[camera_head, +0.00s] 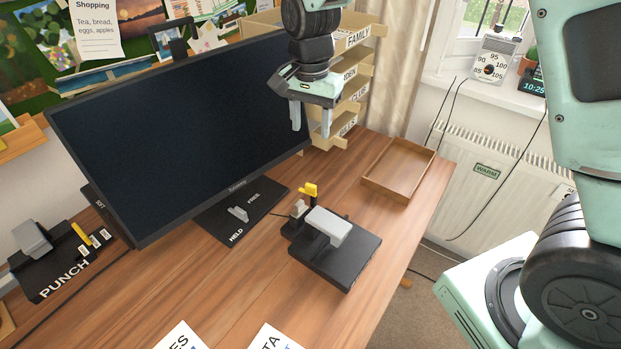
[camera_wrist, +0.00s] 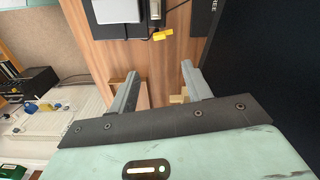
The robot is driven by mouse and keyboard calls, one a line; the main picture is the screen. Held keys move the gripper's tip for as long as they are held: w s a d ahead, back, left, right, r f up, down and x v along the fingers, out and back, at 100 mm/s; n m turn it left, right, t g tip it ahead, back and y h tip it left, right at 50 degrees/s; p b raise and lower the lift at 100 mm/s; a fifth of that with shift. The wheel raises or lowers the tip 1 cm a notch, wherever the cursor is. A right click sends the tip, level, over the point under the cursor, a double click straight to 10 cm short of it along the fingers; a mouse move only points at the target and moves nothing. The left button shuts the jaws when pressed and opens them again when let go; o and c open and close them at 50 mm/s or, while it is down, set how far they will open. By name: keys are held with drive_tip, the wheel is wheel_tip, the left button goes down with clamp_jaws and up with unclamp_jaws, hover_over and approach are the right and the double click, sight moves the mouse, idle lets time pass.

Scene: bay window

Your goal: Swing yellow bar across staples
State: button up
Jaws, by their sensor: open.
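The yellow bar (camera_head: 309,190) stands at the back end of a black desk device (camera_head: 337,265) with a light grey lever on top, perhaps the stapler. In the wrist view the yellow bar (camera_wrist: 162,34) shows beyond my fingertips, beside the device's dark body (camera_wrist: 118,11). Its pivot is too small to make out, and I see no staples. My gripper (camera_head: 311,130) is open and empty, pointing down in front of the monitor's right end, above and behind the yellow bar. In the wrist view my gripper (camera_wrist: 160,72) shows its two fingers well apart.
The large monitor (camera_head: 180,140) stands close left of my gripper. Labelled shelves (camera_head: 352,62) rise behind it. An empty wooden tray (camera_head: 412,152) lies to the right. A black punch (camera_head: 65,265) with its own yellow piece sits far left. The desk front is mostly clear.

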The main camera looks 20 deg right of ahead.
sight(311, 185)
wheel_tip(311, 185, down, 17)
drive_tip(key=shift+f+p, duration=0.1)
drive_tip(key=shift+p, duration=1)
drive_tip(key=c, duration=1)
